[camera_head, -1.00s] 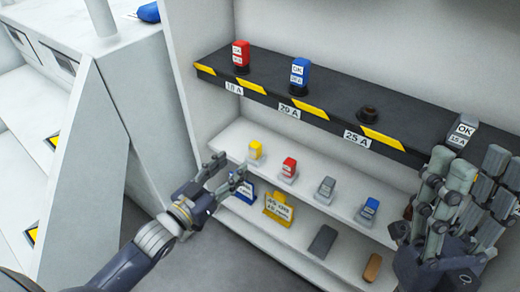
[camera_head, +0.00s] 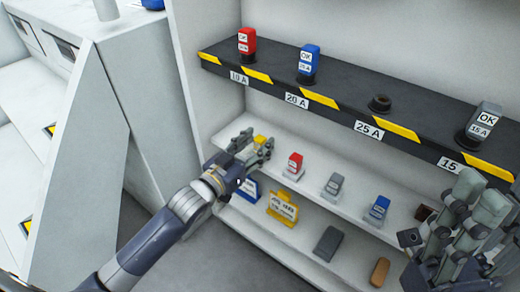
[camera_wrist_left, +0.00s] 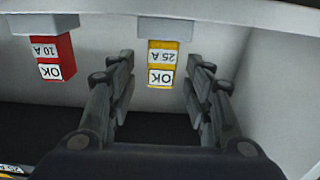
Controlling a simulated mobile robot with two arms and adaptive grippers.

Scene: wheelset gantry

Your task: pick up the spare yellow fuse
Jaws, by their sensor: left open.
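The yellow fuse (camera_head: 260,140), labelled OK and 25 A, stands on a white holder at the left of the middle shelf. My left gripper (camera_head: 257,145) is open at the fuse and partly hides it in the head view. In the left wrist view the yellow fuse (camera_wrist_left: 162,64) shows upside down between the two spread fingers of my left gripper (camera_wrist_left: 162,75), with gaps on both sides. My right gripper (camera_head: 462,215) is at the right edge in front of the shelves, and its jaw opening is unclear.
The red 10 A fuse (camera_head: 293,163) stands close beside the yellow one; it also shows in the left wrist view (camera_wrist_left: 55,58). Grey (camera_head: 334,184) and blue (camera_head: 378,208) fuses follow along the shelf. Above, the black ledge (camera_head: 345,88) has an empty 25 A socket (camera_head: 380,103). A yellow sign (camera_head: 283,207) stands below.

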